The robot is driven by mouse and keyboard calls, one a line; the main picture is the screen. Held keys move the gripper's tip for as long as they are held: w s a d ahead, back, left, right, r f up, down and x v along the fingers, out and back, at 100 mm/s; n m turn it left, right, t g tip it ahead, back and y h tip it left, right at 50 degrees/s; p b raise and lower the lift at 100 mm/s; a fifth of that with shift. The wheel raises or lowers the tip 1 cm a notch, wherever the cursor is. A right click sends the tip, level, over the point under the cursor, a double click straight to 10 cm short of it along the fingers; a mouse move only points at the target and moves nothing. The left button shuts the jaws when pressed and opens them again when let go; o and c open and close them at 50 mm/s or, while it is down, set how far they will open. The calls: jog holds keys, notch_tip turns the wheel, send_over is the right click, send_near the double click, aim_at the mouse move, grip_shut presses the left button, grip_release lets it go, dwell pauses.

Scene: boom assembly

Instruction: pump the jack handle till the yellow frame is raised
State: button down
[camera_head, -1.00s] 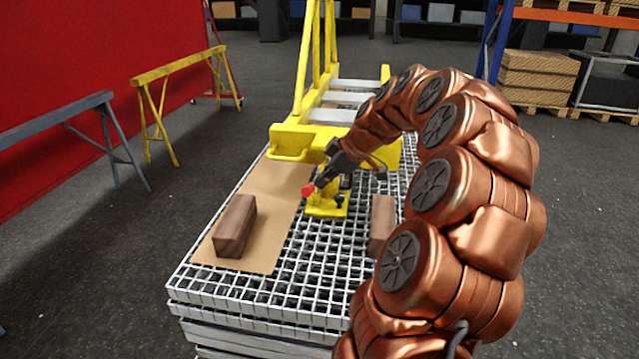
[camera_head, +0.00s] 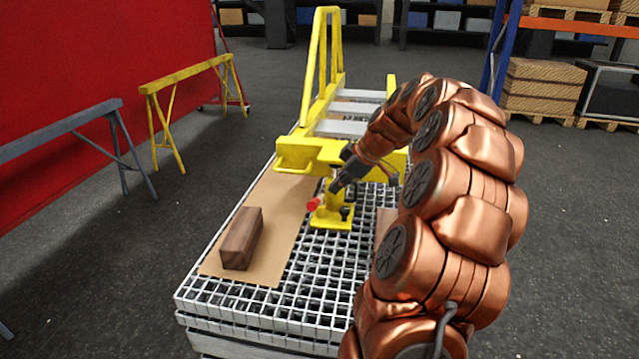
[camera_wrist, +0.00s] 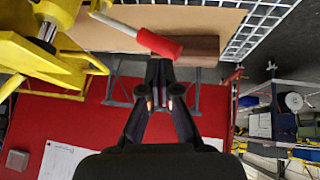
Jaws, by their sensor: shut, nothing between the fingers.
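The yellow frame (camera_head: 315,156) spans the far part of the grating table, with a tall yellow mast rising from it. The small yellow jack (camera_head: 332,218) stands on the grating at the frame's near side. Its handle's red grip (camera_head: 312,204) points left, low over the table. The wrist view shows the red grip (camera_wrist: 160,44) on a pale rod, just beyond my fingertips, and the yellow jack (camera_wrist: 62,66) with a shiny ram at left. My gripper (camera_wrist: 159,66) is shut and empty, close to the grip; contact cannot be told. In the head view my gripper (camera_head: 336,187) is above the jack.
A brown block (camera_head: 241,240) lies on the brown sheet (camera_head: 270,205) at left. A second block (camera_head: 384,222) is mostly hidden by my arm. Yellow (camera_head: 185,75) and grey (camera_head: 65,130) trestles stand left of the table. The near grating (camera_head: 290,300) is bare.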

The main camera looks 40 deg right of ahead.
jog(key=w+d+r+m+g+y+p, duration=0.1)
jog(key=w+d+r+g+y+p, duration=0.2)
jog(key=p, duration=2.1)
jog(key=w+d+r+y, duration=0.2)
jog(key=w+d+r, duration=0.1)
jog(key=r, duration=0.1)
jog(key=shift+d+g, duration=0.15)
jog(key=shift+g, duration=0.15)
jog(key=shift+f, duration=0.15)
